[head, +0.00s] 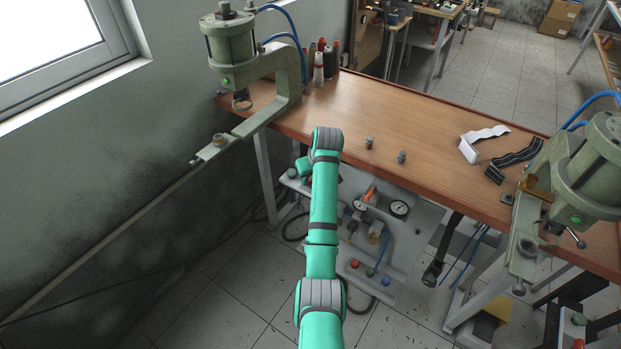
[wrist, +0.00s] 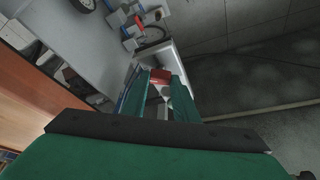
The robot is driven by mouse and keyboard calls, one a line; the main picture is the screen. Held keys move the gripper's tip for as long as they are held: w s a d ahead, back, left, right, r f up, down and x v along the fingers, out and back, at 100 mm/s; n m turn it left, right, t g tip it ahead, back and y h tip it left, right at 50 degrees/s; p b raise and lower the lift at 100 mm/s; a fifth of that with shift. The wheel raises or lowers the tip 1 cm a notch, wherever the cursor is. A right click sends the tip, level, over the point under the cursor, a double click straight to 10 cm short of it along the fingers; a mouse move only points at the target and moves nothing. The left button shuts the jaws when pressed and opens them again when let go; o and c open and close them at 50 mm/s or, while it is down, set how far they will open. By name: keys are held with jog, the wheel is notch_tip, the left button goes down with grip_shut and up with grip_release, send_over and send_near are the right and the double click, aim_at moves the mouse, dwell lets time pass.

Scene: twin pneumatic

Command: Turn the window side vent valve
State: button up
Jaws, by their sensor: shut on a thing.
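My gripper (wrist: 161,84) shows in the wrist view with its two dark green fingers on either side of a small red part (wrist: 160,74). It is shut on this part, which I take to be the handle of the window side vent valve. A pale piece shows below the red part between the fingers. The valve's body and the angle of its handle are mostly hidden by the fingers. In the head view my green arm reaches to the left end of the grey pneumatic panel (head: 401,268) under the table; its wrist hides the grip.
The wooden table (head: 420,135) overhangs the panel. The panel carries gauges (head: 399,208), an orange-red handle (head: 370,194) and coloured buttons. Green presses stand at the left (head: 232,50) and right (head: 590,170). A table leg (head: 266,178) stands left of my arm.

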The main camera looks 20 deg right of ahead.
jog(key=n+y, duration=0.1)
jog(key=n, duration=0.2)
jog(key=n+g+y, duration=0.1)
jog(key=n, duration=0.2)
jog(key=shift+w+d, duration=0.1)
jog(key=shift+d, duration=0.05)
jog(key=shift+n, duration=0.3)
jog(key=o, duration=1.1)
jog(key=shift+c, duration=0.2)
jog(key=v, duration=1)
jog(key=shift+d+r, duration=0.35)
jog(key=shift+d, duration=0.05)
